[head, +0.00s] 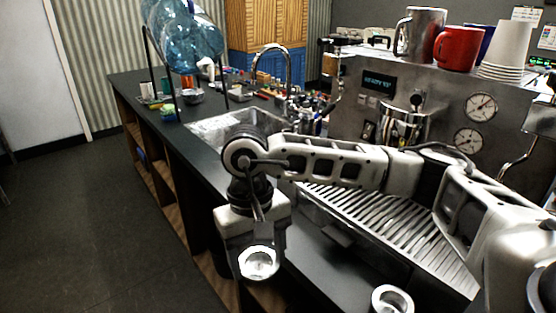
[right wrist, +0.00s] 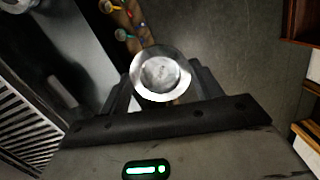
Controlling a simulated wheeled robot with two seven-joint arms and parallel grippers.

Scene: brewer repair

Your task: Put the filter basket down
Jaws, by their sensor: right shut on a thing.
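A metal filter basket (head: 258,262) is held by my right gripper (head: 255,248) in the lower middle of the head view. Its round opening faces up. The right wrist view shows the same basket (right wrist: 160,74) between the two dark fingers, shut on its sides. The basket looks to be over the counter's front edge, with floor and shelf visible beyond; its height above the counter is hard to tell. A second round metal basket or cup (head: 392,300) stands on the counter at the bottom of the head view. My left gripper is not in view.
The dark counter (head: 325,262) has bare room between the held basket and the second one. The espresso machine's slatted drip tray (head: 385,228) lies behind, under my right arm. A sink (head: 215,127) and faucet are farther back. Open shelves lie below the counter edge.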

